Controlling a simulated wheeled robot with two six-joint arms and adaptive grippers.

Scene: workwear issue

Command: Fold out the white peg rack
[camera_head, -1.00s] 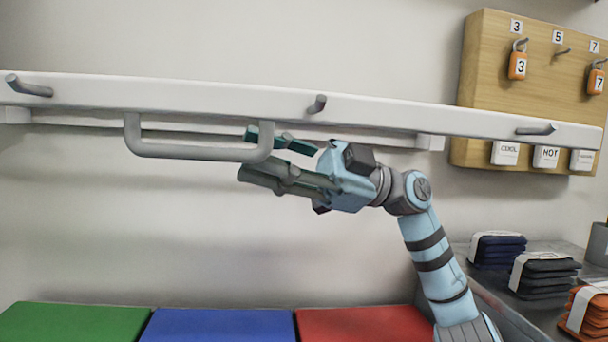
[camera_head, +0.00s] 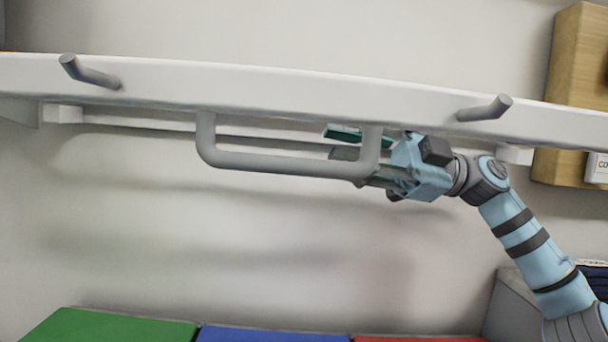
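The white peg rack (camera_head: 280,92) is a long white bar across the upper part of the head view, with grey pegs (camera_head: 90,72) on its front. A grey U-shaped handle (camera_head: 270,163) hangs below it. My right gripper (camera_head: 342,142) is at the handle's right-hand post, coming in from the right. Its teal and grey fingers look apart, and their tips show left of the post, partly hidden behind it. I cannot tell whether they touch the handle. My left gripper is not in view.
A wooden board (camera_head: 565,90) is on the wall at the right, partly behind the rack. Green (camera_head: 105,325), blue (camera_head: 265,334) and red (camera_head: 420,339) panels lie along the bottom. Dark folded items (camera_head: 597,278) are at the right edge. The space below the handle is clear.

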